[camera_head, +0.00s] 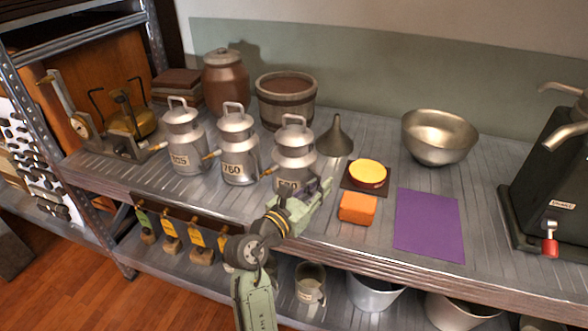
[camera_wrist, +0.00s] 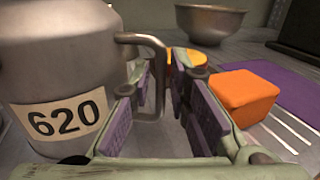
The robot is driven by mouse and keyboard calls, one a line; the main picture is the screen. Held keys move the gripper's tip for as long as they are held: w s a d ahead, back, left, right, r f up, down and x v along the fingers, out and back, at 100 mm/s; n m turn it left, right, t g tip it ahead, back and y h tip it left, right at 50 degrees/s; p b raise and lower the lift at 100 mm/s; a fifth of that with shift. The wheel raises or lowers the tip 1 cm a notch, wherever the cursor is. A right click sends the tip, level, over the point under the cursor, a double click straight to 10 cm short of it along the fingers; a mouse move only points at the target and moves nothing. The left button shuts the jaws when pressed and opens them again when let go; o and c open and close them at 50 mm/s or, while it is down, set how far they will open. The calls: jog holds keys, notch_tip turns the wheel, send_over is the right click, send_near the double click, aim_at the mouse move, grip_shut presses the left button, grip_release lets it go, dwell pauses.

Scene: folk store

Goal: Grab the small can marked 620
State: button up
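The small metal can marked 620 (camera_wrist: 52,75) fills the left of the wrist view, its label facing me. In the head view it is the rightmost can (camera_head: 294,150), upright on the shelf, its label partly hidden by my gripper. Its bent side handle (camera_wrist: 160,62) shows between the two purple-padded fingers of my gripper (camera_wrist: 165,88). The fingers are open, with a gap visible around the handle; I cannot tell whether either touches it. In the head view my gripper (camera_head: 318,196) is at the can's front right, low beside it.
Two similar cans, one marked 760 (camera_head: 236,150), stand to the left. An orange block (camera_head: 357,208), a yellow-topped round item (camera_head: 368,173), a purple sheet (camera_head: 429,224) and a funnel (camera_head: 335,138) lie to the right. A metal bowl (camera_head: 438,137) stands behind.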

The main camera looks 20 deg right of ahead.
grip_shut()
jog(key=shift+r, duration=0.1)
dwell(0.7)
